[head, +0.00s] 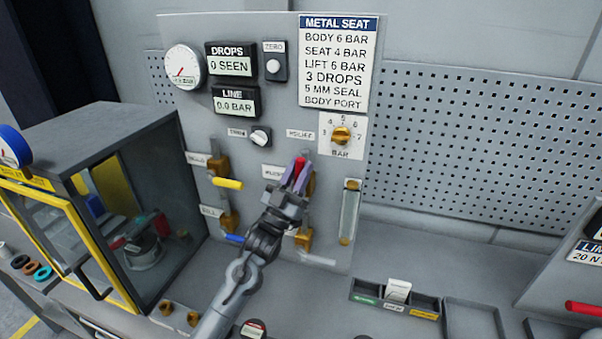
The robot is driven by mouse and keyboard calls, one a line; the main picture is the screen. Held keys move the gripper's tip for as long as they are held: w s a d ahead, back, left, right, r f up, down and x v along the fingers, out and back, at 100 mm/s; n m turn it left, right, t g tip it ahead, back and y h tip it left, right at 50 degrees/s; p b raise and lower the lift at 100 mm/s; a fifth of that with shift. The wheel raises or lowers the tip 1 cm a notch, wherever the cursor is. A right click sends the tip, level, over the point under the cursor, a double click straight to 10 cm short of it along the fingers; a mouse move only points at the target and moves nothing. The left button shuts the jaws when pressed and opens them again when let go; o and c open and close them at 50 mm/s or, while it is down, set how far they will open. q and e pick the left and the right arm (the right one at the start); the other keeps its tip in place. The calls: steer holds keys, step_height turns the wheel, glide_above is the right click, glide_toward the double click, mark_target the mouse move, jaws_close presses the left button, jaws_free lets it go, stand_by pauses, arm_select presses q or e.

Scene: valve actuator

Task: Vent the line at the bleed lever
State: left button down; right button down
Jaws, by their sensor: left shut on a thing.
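The upright grey panel (270,100) carries several brass valves with coloured levers. My left gripper (296,178) reaches up from below and is shut on a red lever (300,164) in the panel's middle. Its fingers hide most of that lever, and the brass valve body (311,184) shows just to the right. A small label (273,172) left of it is too blurred to read surely. The line display (235,101) reads 0.0 BAR and the drops display (231,60) reads 0 SEEN. My right gripper is not in view.
A yellow lever (228,184) and a blue lever (234,238) sit to the left, a white lever (318,261) lower right. A clear tube (350,212) stands right of the gripper. A yellow-framed cabinet (75,215) is at left, a small tray (370,297) at lower right.

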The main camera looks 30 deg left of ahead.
arm_select(q)
steer(key=c, duration=1)
jaws_free()
steer(key=shift+s+a+f, duration=0.1)
steer(key=shift+s+f, duration=0.3)
steer(key=shift+f, duration=0.1)
steer(key=b+v, duration=0.2)
steer(key=v, duration=0.7)
steer(key=shift+s+a, duration=0.1)
steer(key=shift+s, duration=0.15)
